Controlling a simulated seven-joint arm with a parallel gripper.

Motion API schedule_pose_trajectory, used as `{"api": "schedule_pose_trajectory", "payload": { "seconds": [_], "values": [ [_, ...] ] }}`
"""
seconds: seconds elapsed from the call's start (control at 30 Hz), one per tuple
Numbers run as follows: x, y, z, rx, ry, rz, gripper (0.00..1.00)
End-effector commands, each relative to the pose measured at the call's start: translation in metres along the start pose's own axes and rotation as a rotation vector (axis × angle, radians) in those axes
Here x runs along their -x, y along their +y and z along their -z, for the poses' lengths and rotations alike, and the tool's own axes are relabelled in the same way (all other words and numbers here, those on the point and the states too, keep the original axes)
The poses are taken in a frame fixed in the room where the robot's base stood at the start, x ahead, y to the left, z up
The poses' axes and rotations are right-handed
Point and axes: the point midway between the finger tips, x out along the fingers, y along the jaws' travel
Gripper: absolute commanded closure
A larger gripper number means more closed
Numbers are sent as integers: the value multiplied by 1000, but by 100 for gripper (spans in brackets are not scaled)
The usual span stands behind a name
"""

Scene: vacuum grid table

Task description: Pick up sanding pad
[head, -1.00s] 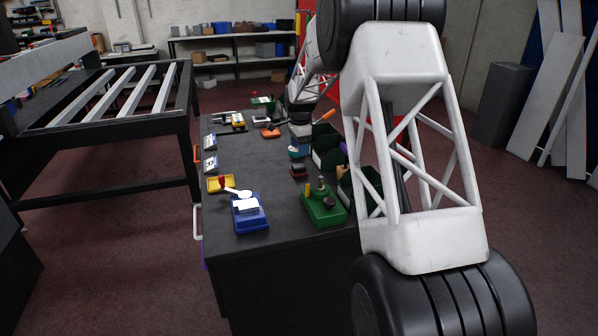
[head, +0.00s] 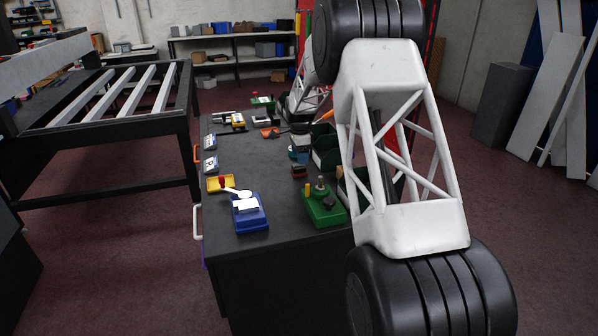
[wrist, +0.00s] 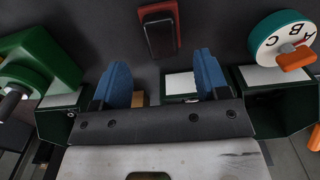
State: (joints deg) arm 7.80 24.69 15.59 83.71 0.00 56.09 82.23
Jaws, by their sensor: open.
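A black block with a red base (wrist: 160,36), likely the sanding pad, lies on the dark table at the top middle of the wrist view. In the head view it is a small dark red block (head: 299,171) on the table, left of the green bins. My gripper (wrist: 162,62) has two blue fingers, spread apart with nothing held between them. The block lies just beyond the fingertips in the wrist view, apart from them.
Green bins (head: 326,158) line the table's right side. A green base with a knob (head: 323,205) and a blue box (head: 249,214) stand near the front. A round lettered dial (wrist: 283,38) with an orange pointer is at the wrist view's right. The table's left middle is mostly clear.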

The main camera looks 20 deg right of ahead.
Motion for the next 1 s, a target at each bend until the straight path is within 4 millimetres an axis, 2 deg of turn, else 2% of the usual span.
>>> {"api": "schedule_pose_trajectory", "payload": {
  "seconds": [0.47, 1.0],
  "values": [
    [-6, 0, 0, 0, 0, 1, 32],
    [-54, -2, -2, 0, 0, 1, 32]
  ]
}}
